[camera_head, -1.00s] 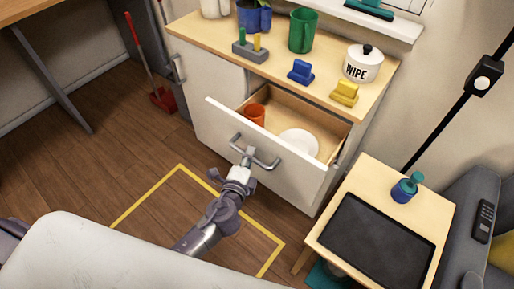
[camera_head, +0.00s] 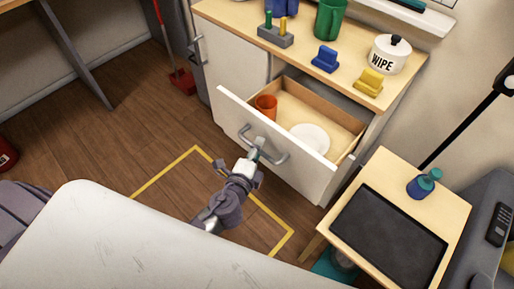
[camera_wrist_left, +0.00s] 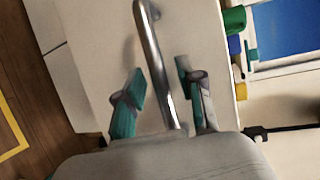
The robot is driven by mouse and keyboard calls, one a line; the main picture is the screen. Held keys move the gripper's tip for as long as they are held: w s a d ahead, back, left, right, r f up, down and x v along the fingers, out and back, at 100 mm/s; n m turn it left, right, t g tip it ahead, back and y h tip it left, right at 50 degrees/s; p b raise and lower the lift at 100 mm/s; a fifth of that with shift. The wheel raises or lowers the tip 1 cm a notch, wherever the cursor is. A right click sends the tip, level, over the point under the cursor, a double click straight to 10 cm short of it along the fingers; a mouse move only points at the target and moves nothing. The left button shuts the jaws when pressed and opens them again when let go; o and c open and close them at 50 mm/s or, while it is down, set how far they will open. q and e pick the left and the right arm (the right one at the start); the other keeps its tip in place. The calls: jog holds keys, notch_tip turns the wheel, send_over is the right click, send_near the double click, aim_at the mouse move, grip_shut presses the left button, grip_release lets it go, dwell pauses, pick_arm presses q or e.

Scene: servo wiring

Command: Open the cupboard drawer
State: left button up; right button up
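The cupboard (camera_head: 232,62) is white with a wooden top. Its drawer (camera_head: 282,150) stands out from the body, open, with an orange cup (camera_head: 266,104) and a white plate (camera_head: 310,138) inside. My left gripper (camera_head: 257,150) is at the drawer's metal handle (camera_head: 276,160). In the left wrist view the bar of the handle (camera_wrist_left: 152,45) runs between the two teal-tipped fingers of the left gripper (camera_wrist_left: 162,80). The fingers are apart, with gaps to the bar on both sides. My right gripper is in neither view.
A side table with a dark top panel (camera_head: 388,240) and a blue bottle (camera_head: 423,184) stands right of the drawer. Blocks, a green mug (camera_head: 330,18) and a white WIPE pot (camera_head: 389,56) are on the cupboard top. Yellow tape (camera_head: 163,172) marks open floor before the cupboard.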

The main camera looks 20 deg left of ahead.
pick_arm(q)
jog(key=s+r, duration=0.2)
jog(key=s, duration=0.9)
jog(key=shift+s, duration=0.4)
jog(key=s+a+f+n+g+p, duration=0.2)
jog(key=s+f+n+g, duration=0.15)
jog(key=f, duration=0.95)
jog(key=s+a+f+n+g+p, duration=0.1)
jog(key=s+a+f+n+g, duration=0.3)
jog(key=f, duration=0.9)
jog(key=s+f+n+g+p, duration=0.1)
jog(key=s+f+n+g, duration=0.2)
jog(key=s+f, duration=0.3)
jog(key=s+f+n+g+p, duration=0.2)
jog(key=s+f+n+g, duration=0.2)
jog(key=s, duration=1.1)
notch_tip(320, 180, down, 3)
jog(key=shift+a+r+n, duration=0.1)
jog(key=shift+a+n, duration=0.35)
jog(key=shift+n, duration=0.5)
